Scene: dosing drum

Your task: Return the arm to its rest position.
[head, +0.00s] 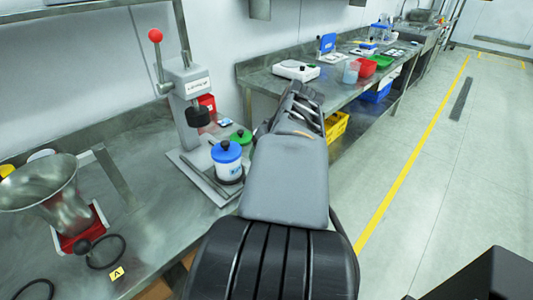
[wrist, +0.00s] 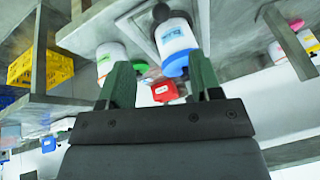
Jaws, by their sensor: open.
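My arm (head: 288,175) reaches forward through the middle of the head view, above the steel bench. My gripper's fingertips cannot be made out there. In the wrist view, which looks upside down, my gripper (wrist: 163,78) shows two green fingers spread apart with nothing held between them. Behind them are a white jar with a blue lid (wrist: 178,62) near the right finger and a white jar (wrist: 110,52) near the left finger. I cannot tell the exact gap between fingers and jars.
The blue-lidded jar (head: 228,172) and a green lid (head: 241,137) are just left of my arm. A lever press (head: 188,100) stands behind them. A steel hopper (head: 45,190) is at left. A second bench (head: 340,78) holds a scale and bowls.

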